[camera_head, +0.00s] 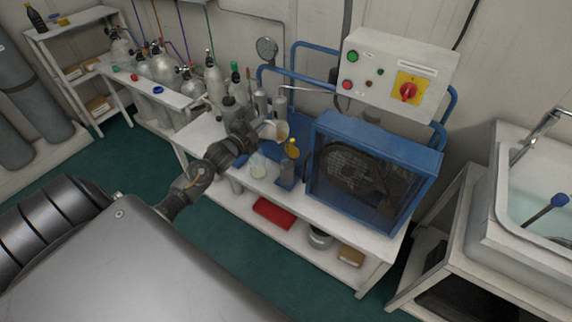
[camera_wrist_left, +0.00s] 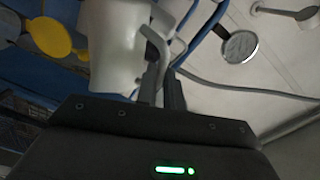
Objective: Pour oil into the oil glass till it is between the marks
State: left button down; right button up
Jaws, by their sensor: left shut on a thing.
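My left gripper (camera_head: 254,130) is shut on the handle of a white jug (camera_head: 270,131) and holds it above the bench. In the left wrist view the fingers (camera_wrist_left: 161,88) are on the handle, and the jug's white body (camera_wrist_left: 112,45) is beside them. A brownish patch shows at the jug's mouth; I cannot tell its level. Just right of and below the jug stands a small blue post (camera_head: 286,174) with a yellow cap (camera_head: 292,147); yellow also shows in the left wrist view (camera_wrist_left: 48,37). I cannot make out the oil glass marks. My right gripper is out of view.
The blue-framed compressor (camera_head: 372,165) stands right of the jug, under a white control box (camera_head: 394,75). A pale clear vessel (camera_head: 258,166) stands on the white bench (camera_head: 332,209) below the jug. Several grey cylinders (camera_head: 162,68) stand at the left. A red tray (camera_head: 273,212) lies on the lower shelf.

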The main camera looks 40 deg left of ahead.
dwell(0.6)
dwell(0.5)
pick_arm(q)
jog(key=a+n, duration=0.1)
jog(key=a+f+n, duration=0.1)
jog(key=n, duration=0.1)
jog(key=shift+p, duration=0.4)
jog(key=shift+s, duration=0.1)
dwell(0.3)
jog(key=shift+a+r+n+h+p, duration=0.15)
jog(key=shift+a+n+p, duration=0.25)
jog(key=shift+n, duration=0.4)
jog(key=shift+a+f+n+h+p, duration=0.1)
jog(key=shift+a+n+h+p, duration=0.25)
jog(key=shift+n, duration=0.45)
